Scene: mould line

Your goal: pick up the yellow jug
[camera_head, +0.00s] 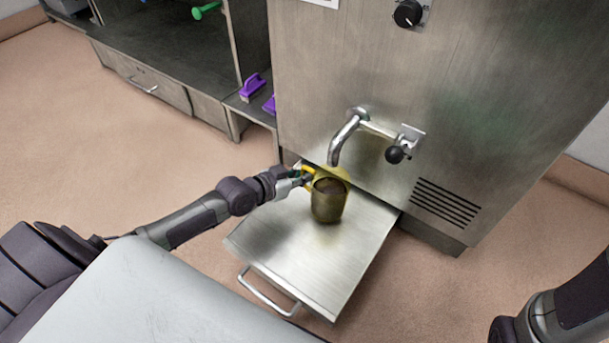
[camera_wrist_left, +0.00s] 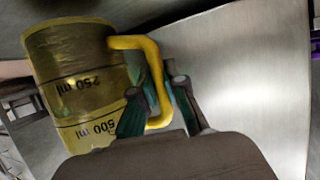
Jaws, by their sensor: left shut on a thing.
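The yellow jug (camera_head: 328,203) is see-through with dark contents and stands over the metal shelf (camera_head: 290,262), below the machine's spout. I cannot tell whether its base touches the shelf. My left gripper (camera_head: 306,177) comes in from the left and is shut on the jug's yellow handle. In the left wrist view the jug (camera_wrist_left: 78,75) shows volume marks, and its handle (camera_wrist_left: 153,65) runs between the fingers of the left gripper (camera_wrist_left: 158,108). My right gripper is out of view; only part of my right arm shows at the lower right.
The steel machine (camera_head: 370,60) rises behind the jug, with a curved spout (camera_head: 345,135) close above it and a black-knobbed lever (camera_head: 395,154) to the right. Purple brushes (camera_head: 252,87) lie on a low ledge at the left. The shelf around the jug is clear.

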